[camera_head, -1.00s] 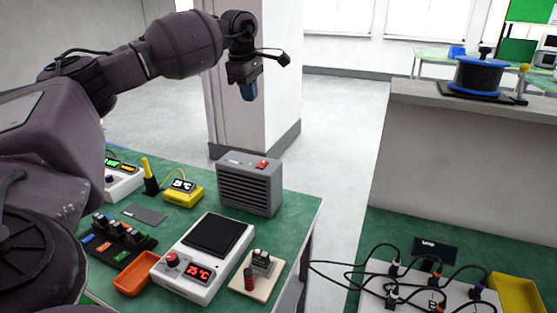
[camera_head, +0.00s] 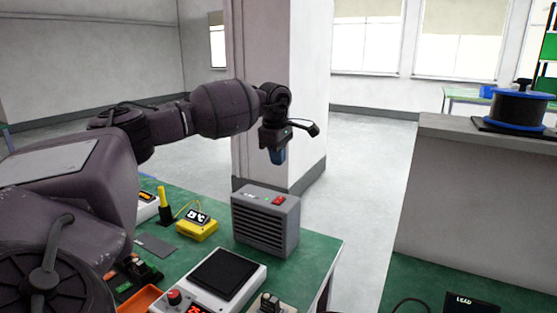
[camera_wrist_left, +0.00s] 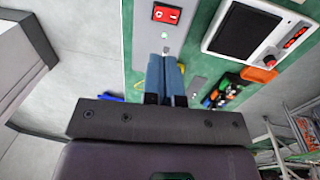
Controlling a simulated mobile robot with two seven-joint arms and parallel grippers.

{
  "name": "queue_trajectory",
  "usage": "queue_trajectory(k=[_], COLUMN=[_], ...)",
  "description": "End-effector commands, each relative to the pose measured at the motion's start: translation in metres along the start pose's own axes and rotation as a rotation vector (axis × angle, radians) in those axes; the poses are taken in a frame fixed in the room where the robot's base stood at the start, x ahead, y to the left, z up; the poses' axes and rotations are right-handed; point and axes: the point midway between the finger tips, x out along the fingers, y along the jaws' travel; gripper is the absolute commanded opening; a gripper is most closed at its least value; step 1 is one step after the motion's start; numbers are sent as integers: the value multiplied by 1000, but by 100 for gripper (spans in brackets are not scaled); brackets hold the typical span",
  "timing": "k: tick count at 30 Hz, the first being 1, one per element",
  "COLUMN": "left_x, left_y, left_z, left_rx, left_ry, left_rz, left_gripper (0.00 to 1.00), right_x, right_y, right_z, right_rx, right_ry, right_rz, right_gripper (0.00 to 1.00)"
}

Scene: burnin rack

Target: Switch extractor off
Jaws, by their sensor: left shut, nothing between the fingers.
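The extractor (camera_head: 262,228) is a grey slatted box on the green bench, with a red rocker switch (camera_head: 278,200) on its top. In the left wrist view the red switch (camera_wrist_left: 167,14) shows at the top, with a small lit green lamp (camera_wrist_left: 165,35) between it and the fingertips. My left gripper (camera_head: 278,158) hangs fingers-down above the extractor, apart from it. Its blue fingers (camera_wrist_left: 164,62) are together and empty. The right gripper is not in view.
A hot plate (camera_head: 222,273) stands in front of the extractor. A yellow meter (camera_head: 197,228) and a soldering-iron stand (camera_head: 166,212) are to its left. A pale pillar (camera_head: 262,90) rises behind. A grey ledge with a blue-rimmed spool (camera_head: 520,109) is at the right.

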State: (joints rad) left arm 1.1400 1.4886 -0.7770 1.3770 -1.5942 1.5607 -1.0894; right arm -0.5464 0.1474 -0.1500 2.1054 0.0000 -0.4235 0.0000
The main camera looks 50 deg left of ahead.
Motion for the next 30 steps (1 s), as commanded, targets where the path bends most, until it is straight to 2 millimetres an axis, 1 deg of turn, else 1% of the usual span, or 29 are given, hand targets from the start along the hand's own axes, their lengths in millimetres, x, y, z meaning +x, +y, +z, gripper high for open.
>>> queue_trajectory(k=[1,3,9,15,18,21,30], left_x=[12,25,61,91,102,109,112], left_y=[0,-1,-1,-1,-1,-1,0], left_z=[0,0,0,0,0,0,0], left_rx=[0,0,0,-1,-1,0,0], left_ry=[2,2,1,1,1,1,0], left_rz=[-6,-6,-7,-5,-5,-3,-1], left_gripper=[0,0,0,0,0,0,0], right_x=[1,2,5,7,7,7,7], right_y=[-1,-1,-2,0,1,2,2], right_z=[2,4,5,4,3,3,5], right_rx=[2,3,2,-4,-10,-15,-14], right_ry=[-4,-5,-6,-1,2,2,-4], right_rz=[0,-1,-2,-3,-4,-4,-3], right_gripper=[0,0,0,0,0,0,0])
